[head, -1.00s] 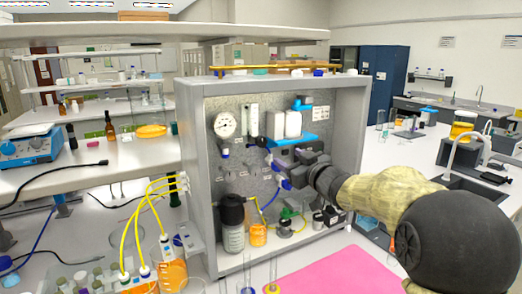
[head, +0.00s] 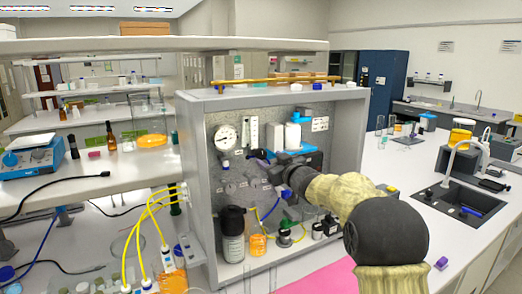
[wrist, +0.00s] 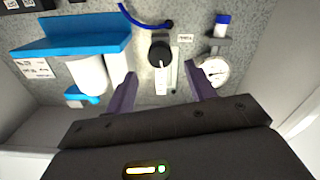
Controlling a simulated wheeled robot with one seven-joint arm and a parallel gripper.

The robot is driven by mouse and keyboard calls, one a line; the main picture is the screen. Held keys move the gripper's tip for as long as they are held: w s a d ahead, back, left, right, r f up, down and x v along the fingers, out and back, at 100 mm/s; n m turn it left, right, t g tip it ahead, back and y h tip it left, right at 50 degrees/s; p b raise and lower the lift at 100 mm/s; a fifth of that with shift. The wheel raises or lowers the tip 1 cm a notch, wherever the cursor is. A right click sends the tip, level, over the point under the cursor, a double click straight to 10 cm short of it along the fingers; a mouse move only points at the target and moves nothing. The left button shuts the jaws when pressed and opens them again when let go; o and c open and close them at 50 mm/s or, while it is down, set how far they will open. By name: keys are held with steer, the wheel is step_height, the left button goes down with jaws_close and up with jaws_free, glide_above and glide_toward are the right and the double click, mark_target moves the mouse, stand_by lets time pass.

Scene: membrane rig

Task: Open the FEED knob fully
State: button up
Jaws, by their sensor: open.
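A black round knob (wrist: 160,52) sits at one end of a clear flow meter on the speckled panel in the wrist view. A small label (wrist: 185,38) beside it is too small to read, so I cannot confirm it as FEED. My gripper (wrist: 163,84) has its purple fingers spread, one on each side of the flow meter, with nothing between the tips. The knob lies ahead of the fingertips, apart from them.
A round gauge (head: 225,137) is left of the flow meter. White cylinders (head: 292,135) on a blue bracket (wrist: 75,34) stand close on the other side. The grey cabinet's side walls (head: 348,138) enclose the panel. Bottles stand on its floor below my arm.

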mark_target(263, 154)
steer(key=p+x, duration=0.2)
steer(key=x, duration=0.4)
steer(key=shift+r, duration=0.1)
steer(key=shift+w+a+p, duration=0.35)
steer(key=shift+w+a, duration=0.05)
steer(key=shift+w, duration=0.1)
steer(key=shift+c, duration=0.4)
steer(key=c, duration=0.9)
steer(key=shift+o, duration=0.2)
